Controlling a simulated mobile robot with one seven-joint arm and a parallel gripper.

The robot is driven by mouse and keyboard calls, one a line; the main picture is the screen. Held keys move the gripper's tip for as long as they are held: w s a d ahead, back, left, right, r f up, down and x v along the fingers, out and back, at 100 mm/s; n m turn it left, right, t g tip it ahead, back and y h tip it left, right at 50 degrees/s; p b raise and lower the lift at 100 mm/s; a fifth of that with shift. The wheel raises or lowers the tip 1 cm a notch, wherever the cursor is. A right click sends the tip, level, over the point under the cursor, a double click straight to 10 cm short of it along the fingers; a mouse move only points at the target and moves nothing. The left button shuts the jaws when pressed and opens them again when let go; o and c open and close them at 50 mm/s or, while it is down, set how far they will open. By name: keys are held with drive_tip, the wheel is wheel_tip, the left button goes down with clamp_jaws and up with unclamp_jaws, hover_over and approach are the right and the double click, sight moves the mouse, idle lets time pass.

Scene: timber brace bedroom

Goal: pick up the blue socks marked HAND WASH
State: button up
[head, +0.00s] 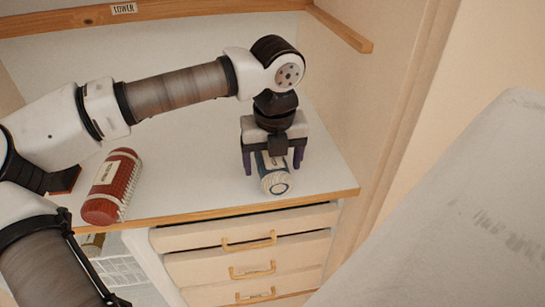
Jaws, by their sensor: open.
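A rolled blue and cream bundle (273,181), which looks like the blue socks, lies on the white shelf top (215,195) close to its wooden front edge. Its round cream end with a blue ring faces the front. No HAND WASH marking can be read on it from here. My gripper (273,170) points down over the bundle, with one dark finger on its left and one on its right. The jaws are open; whether the fingers touch the bundle cannot be told. The gripper body hides the bundle's rear part.
A red ribbed roll with a pale label (112,187) lies to the left on the same surface. A dark red flat item (64,181) is behind my arm. Drawers with wooden handles (250,243) are below. A side wall stands right; a large pale surface (450,210) fills the right foreground.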

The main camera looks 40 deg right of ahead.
drive_tip(key=c, duration=1.1)
drive_tip(key=shift+r, duration=0.1)
